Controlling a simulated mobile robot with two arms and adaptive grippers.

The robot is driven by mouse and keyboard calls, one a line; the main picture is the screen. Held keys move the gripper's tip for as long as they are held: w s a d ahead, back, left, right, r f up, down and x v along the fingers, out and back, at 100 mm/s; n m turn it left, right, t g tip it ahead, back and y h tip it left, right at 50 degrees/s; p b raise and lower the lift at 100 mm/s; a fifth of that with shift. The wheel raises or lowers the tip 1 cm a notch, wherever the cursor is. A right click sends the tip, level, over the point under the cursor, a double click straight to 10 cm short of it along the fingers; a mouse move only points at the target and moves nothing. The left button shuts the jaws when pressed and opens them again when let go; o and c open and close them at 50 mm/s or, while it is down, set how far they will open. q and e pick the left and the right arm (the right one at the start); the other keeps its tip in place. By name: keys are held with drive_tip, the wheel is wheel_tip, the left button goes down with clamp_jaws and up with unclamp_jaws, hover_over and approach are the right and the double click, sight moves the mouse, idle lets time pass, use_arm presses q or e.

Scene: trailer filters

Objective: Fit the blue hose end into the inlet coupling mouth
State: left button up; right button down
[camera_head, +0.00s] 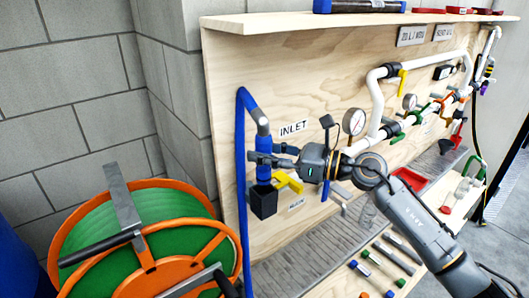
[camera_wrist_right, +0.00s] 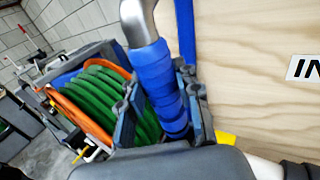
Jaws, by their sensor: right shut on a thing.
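The blue hose end (camera_head: 263,145) is upright, with a silver metal elbow (camera_head: 263,124) at its top. My right gripper (camera_head: 276,157) is shut on it from the right. In the right wrist view, the fingers (camera_wrist_right: 160,105) lie on both sides of the blue wrapped hose end (camera_wrist_right: 158,75). A black block-like coupling (camera_head: 264,200), which looks like the inlet coupling, is directly below, beside a yellow handle (camera_head: 290,183). Its mouth is hidden, and I cannot tell whether the hose end is inside or just above it. My left gripper is out of view.
A green hose reel (camera_head: 115,225) with orange rims stands at the left. The wooden panel (camera_head: 290,75) carries an INLET label (camera_head: 293,129), a gauge (camera_head: 354,121) and white pipes (camera_head: 377,100). The blue hose (camera_head: 240,170) hangs along the panel's left edge. Tools lie on the lower shelf.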

sight(265, 174)
drive_tip(key=shift+f+b, duration=2.9)
drive_tip(key=shift+f, duration=0.05)
drive_tip(key=c, duration=0.9)
unclamp_jaws()
drive_tip(key=shift+o, duration=0.2)
drive_tip(key=v, duration=1.2)
drive_tip(key=shift+r, duration=0.1)
